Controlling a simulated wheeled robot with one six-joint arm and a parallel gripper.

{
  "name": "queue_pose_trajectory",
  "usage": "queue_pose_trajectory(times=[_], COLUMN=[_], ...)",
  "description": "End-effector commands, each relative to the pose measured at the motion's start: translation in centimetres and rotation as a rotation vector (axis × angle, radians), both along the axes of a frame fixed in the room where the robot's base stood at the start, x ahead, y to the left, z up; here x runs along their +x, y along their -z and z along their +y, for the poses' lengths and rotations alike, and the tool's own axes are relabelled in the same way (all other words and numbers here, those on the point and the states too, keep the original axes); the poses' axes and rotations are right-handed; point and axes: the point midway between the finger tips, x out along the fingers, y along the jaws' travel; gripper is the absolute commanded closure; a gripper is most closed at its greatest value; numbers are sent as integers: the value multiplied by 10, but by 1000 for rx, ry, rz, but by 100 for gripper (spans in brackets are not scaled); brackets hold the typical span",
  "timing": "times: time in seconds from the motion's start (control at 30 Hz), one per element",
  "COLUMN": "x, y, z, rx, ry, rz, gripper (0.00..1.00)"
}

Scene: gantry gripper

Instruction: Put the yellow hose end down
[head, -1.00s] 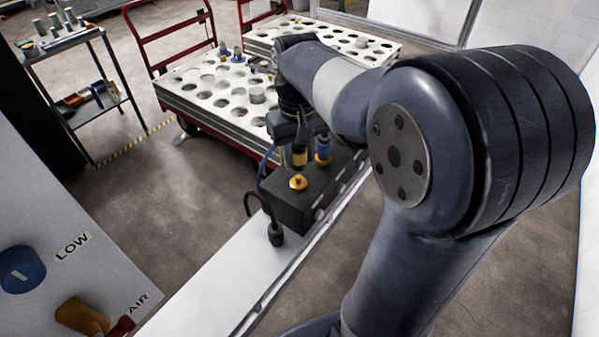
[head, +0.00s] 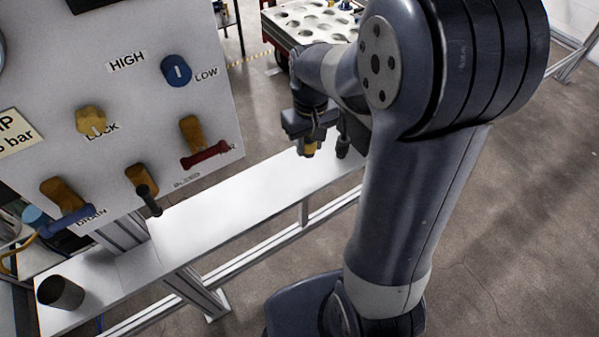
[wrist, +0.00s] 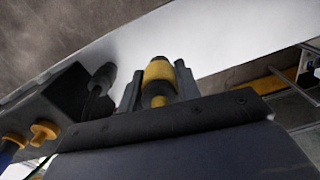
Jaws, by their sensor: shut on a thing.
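The yellow hose end (head: 309,150) is a short yellow and dark fitting. My gripper (head: 307,143) is shut on it, over the far part of the white bench (head: 220,210). In the wrist view the yellow hose end (wrist: 159,71) sits between the two dark fingers of my gripper (wrist: 158,80), with the white bench surface beyond it. I cannot tell whether it touches the bench. A black hose end (head: 343,147) stands just to its right; it also shows in the wrist view (wrist: 102,78).
A black block (wrist: 55,105) with a yellow fitting (wrist: 44,131) is left in the wrist view. A panel (head: 140,90) with knobs and levers stands at the left. A dark cup (head: 60,293) is on the bench's near end. The bench middle is clear.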

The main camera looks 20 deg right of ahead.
Motion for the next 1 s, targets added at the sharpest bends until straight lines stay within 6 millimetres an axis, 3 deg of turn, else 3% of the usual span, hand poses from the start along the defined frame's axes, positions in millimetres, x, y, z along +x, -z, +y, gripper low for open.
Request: queue_pose_trajectory(times=[0.1, 0.5, 0.97, 1.0], x=[-1, 0, 0, 0], y=[23, 70, 80, 78], z=[0, 0, 0, 0], rx=[0, 0, 0, 0], ry=[0, 0, 0, 0], rz=[5, 3, -1, -1], gripper=[91, 91, 91, 65])
